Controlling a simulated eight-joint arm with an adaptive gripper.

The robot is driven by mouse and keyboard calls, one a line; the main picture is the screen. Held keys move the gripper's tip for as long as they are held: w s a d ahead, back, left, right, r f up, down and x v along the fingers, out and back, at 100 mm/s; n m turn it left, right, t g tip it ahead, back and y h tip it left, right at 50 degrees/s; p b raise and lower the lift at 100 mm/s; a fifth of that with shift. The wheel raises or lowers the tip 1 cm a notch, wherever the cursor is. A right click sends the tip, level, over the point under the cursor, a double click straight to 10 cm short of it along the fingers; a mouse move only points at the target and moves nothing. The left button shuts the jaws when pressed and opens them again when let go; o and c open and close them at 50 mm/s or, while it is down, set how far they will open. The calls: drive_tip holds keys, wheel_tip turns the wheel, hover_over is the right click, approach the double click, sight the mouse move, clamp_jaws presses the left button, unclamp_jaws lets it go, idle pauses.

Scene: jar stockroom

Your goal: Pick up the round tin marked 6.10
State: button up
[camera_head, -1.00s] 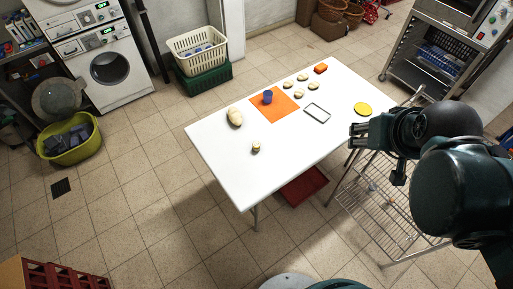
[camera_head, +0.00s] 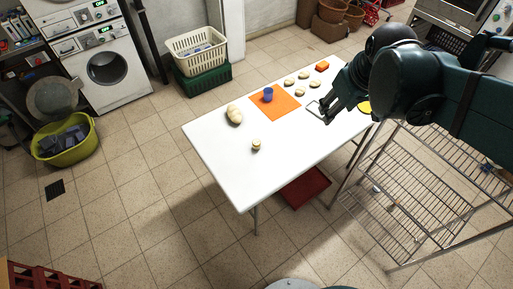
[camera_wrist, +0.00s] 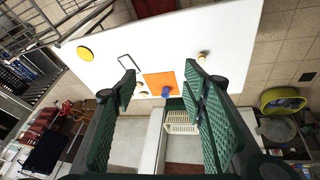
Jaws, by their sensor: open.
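Several small round pale tins stand on the white table (camera_head: 225,150). One tin (camera_head: 256,145) stands alone near the front edge and also shows in the wrist view (camera_wrist: 202,57). Others, including one tin (camera_head: 289,83) and another tin (camera_head: 299,94), stand in a group towards the back. Their markings are too small to read, so I cannot tell which is 6.10. My gripper (camera_head: 330,108) is open and empty above the right part of the table, over the dark rectangular frame (camera_head: 314,107). In the wrist view its two fingers (camera_wrist: 159,80) are spread wide apart.
A blue cup (camera_head: 268,94) stands on an orange mat (camera_head: 283,104). A pale lumpy object (camera_head: 234,115) lies left of it. An orange block (camera_head: 322,66) is at the back, and a yellow disc (camera_wrist: 85,53) lies on the right. A wire rack (camera_head: 395,190) stands beside the table.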

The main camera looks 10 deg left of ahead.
drive_tip(key=w+a+f+n+g+b, duration=0.1)
drive_tip(key=w+a+f+n+b, duration=0.2)
drive_tip(key=w+a+f, duration=0.35)
drive_tip(key=n+g+b, duration=0.4)
drive_tip(key=n+b, duration=0.4)
drive_tip(key=b, duration=0.3)
hover_over(257, 142)
drive_tip(key=shift+h, duration=0.4)
drive_tip(key=f, duration=3.2)
drive_tip(key=shift+d+f, duration=0.15)
drive_tip(key=shift+d, duration=0.05)
drive_tip(key=shift+a+f+n, duration=0.2)
drive_tip(key=shift+f+n, duration=0.1)
drive_tip(key=shift+f, duration=0.1)
drive_tip(key=shift+f+b, duration=0.35)
drive_tip(key=shift+f, duration=0.95)
drive_tip(key=shift+a+f+b, duration=0.1)
drive_tip(key=shift+f+b, duration=0.65)
drive_tip(key=shift+f, duration=1.85)
